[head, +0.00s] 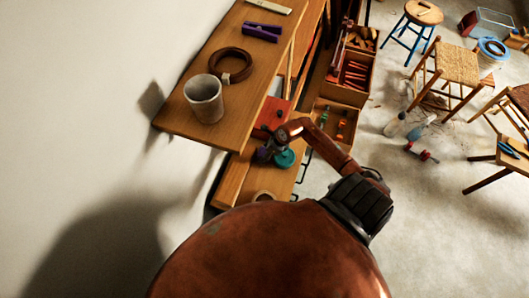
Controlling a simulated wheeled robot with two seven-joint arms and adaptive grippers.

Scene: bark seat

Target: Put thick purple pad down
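A small dark purple round thing (262,154), likely the thick purple pad, is at the tip of my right gripper (268,150), over the lower wooden bench top (237,181). The gripper hangs from my copper-coloured arm and is small and dark here. I cannot tell whether its fingers grip the purple thing or only touch it, nor whether it rests on the wood. A teal round thing (285,158) lies just right of it. My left gripper is out of view.
The upper shelf (174,119) holds a grey cup (204,98), a brown coil (231,66) and a purple block-like tool (262,31). A red box (272,116) stands behind the gripper. Open drawers (351,78) hold tools. Stools (457,65) stand on the floor at right.

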